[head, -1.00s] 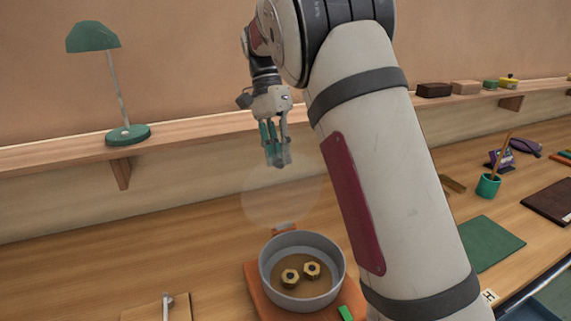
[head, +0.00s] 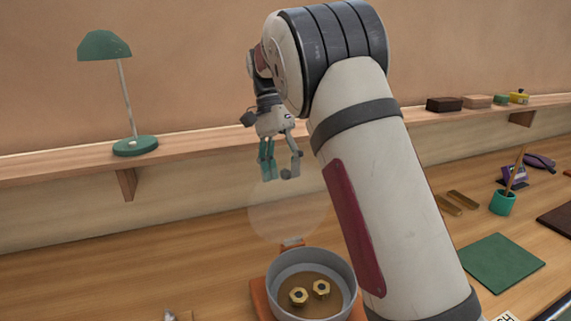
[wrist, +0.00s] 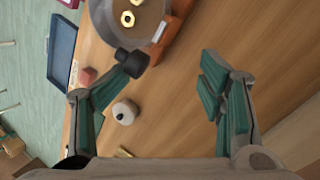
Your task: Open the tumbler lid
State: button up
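The tumbler is a grey round drum (head: 354,285) on an orange base (head: 262,300), with two brass nuts (head: 321,288) inside. Its see-through round lid (head: 285,212) stands raised at the far side, above an orange hinge block (head: 292,244), and leaves the drum's mouth uncovered. My gripper (head: 280,174) is just above the lid, fingers spread. In the wrist view it is open (wrist: 175,82), with the drum (wrist: 118,30) beyond it. A dark round piece (wrist: 132,62) shows at the left fingertip; I cannot tell if it touches or belongs to the lid.
A shelf (head: 60,170) runs along the wall behind, with a green lamp (head: 135,146) and small boxes (head: 445,104). A green mat (head: 488,262) and a teal pencil cup (head: 503,203) are to the right. A pale round object (wrist: 124,111) sits on the bench.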

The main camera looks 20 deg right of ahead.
jog(key=shift+o, duration=1.3)
jog(key=shift+a+f, duration=0.4)
jog(key=shift+f, duration=0.15)
jog(key=shift+d, duration=0.1)
jog(key=shift+c, duration=0.6)
